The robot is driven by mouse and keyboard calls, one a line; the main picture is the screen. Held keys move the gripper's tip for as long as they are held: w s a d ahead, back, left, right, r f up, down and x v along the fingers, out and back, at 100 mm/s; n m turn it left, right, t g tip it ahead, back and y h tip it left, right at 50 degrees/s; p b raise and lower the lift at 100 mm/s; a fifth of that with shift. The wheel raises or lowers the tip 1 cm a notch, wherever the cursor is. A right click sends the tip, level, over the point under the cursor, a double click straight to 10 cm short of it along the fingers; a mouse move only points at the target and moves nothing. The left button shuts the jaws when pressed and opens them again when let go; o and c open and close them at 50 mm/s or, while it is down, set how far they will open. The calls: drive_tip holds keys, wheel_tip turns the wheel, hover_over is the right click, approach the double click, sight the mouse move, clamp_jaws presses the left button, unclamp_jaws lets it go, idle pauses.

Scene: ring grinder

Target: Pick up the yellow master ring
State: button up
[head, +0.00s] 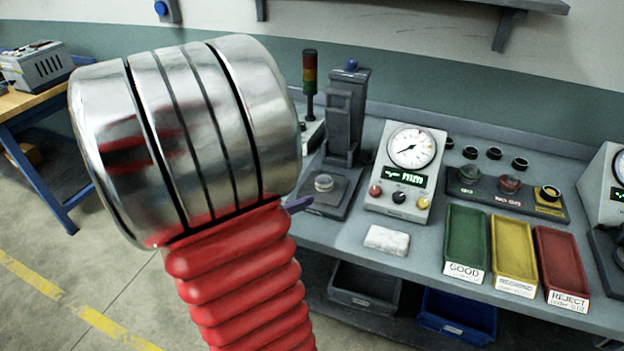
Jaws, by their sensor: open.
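The yellow master ring (550,193) appears as a small yellow ring with a dark opening. It sits at the right end of a dark gauge rack (520,202) on the bench, above a yellow label. A green piece (469,173) marked GO and a red piece (509,184) marked NO-GO sit to its left on the same rack. My arm, with a metal joint and red bellows, fills the left and centre foreground, well left of the ring. My gripper cannot be made out; a small purple piece beside the bellows is too little to identify.
Several dark rings (494,153) stand behind the rack. Green (466,240), yellow (512,252) and red (562,260) trays lie in front of it. A dial gauge (406,170), a grey press-like fixture (345,130) and a white cloth (387,240) are left. Bins sit below.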

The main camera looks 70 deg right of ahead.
approach(328, 179)
drive_tip(key=shift+s+d+f, duration=0.15)
drive_tip(key=shift+s+d, duration=0.15)
idle(0.6)
drive_tip(key=shift+x, duration=2.55)
drive_tip(key=shift+f, duration=0.15)
drive_tip(key=shift+w, duration=0.1)
drive_tip(key=c, duration=1.3)
drive_tip(key=shift+r, duration=0.2)
wheel_tip(328, 179, up, 10)
